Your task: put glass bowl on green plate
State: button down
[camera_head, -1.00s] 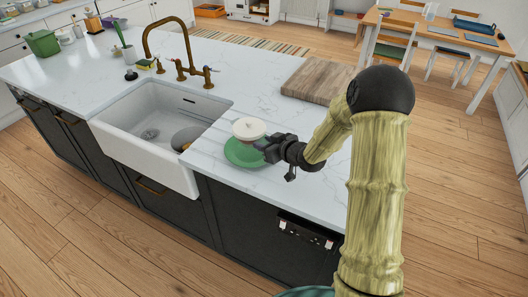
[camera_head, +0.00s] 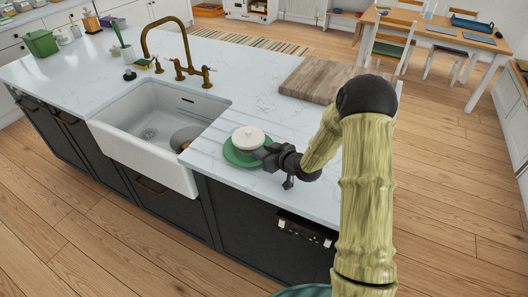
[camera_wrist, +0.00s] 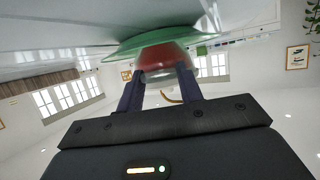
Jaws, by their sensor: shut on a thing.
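The bowl (camera_head: 247,134) looks white and rounded on top in the head view. In the wrist view the bowl (camera_wrist: 165,56) looks dark red and shiny. The green plate (camera_head: 232,156) lies on the white counter right of the sink. The bowl is over the plate and appears to rest on it or very close to it; the exact contact is hidden. In the wrist view the green plate (camera_wrist: 122,47) shows right behind the bowl. My gripper (camera_head: 264,154) comes in from the right, low over the plate. Its fingers (camera_wrist: 161,76) are shut on the bowl.
A white sink (camera_head: 150,120) with a dark pan (camera_head: 184,139) in it is left of the plate. A wooden board (camera_head: 318,80) lies behind. A brass faucet (camera_head: 180,45) stands at the back. The counter's front edge is close to the plate.

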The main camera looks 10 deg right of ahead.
jog(key=shift+f, duration=0.1)
jog(key=c, duration=0.9)
grip_release()
jog(key=shift+r, duration=0.25)
jog(key=shift+s+d, duration=0.25)
jog(key=b+v, duration=0.1)
jog(key=v, duration=1)
jog(key=shift+s+r+b, duration=0.1)
jog(key=shift+s+b, duration=0.1)
jog(key=shift+b, duration=0.1)
